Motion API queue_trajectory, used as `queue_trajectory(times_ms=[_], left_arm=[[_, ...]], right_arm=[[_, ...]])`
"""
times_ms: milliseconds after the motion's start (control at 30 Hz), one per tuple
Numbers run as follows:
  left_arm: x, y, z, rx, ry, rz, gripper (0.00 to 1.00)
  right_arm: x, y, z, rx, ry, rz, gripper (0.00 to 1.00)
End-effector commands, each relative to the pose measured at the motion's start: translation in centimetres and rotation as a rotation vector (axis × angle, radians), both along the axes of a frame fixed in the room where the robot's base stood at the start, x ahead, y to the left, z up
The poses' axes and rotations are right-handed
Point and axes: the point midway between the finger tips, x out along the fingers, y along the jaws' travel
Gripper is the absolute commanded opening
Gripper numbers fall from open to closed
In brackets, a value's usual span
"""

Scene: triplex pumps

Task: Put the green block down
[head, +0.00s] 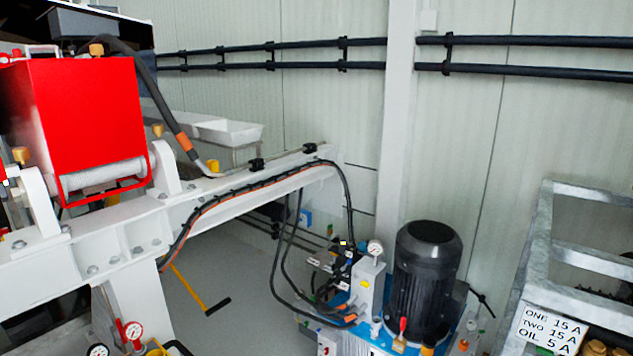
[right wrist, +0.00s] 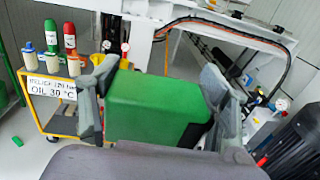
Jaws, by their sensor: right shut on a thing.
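In the right wrist view a green block (right wrist: 150,112) fills the middle, close to the camera. My right gripper (right wrist: 160,80) is shut on it, one finger on its left side and one on its right. The block is held up in the air, and its lower edge is hidden by the gripper's own body. The head view shows neither the block nor either gripper.
A yellow cart (right wrist: 57,125) with bottles and a sign stands beyond the block's left. A white beam (head: 250,195) carries hoses across the head view. A black motor (head: 425,280) stands on a blue unit. A metal frame (head: 530,250) is at right.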

Motion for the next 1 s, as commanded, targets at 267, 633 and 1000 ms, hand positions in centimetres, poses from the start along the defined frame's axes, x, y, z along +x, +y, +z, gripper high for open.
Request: queue_trajectory(times_ms=[267,633,1000], left_arm=[[0.1,0.0,0.0,0.0,-0.002,0.0,0.65],[0.3,0.0,0.0,0.0,-0.004,0.0,0.65],[0.3,0.0,0.0,0.0,-0.004,-0.001,0.65]], right_arm=[[-0.4,-0.4,-0.1,0.003,-0.005,-0.028,0.27],[-2.0,-2.0,-1.6,0.008,0.005,-0.15,0.27],[-4.9,-5.4,-3.6,0.011,0.008,-0.349,0.27]])
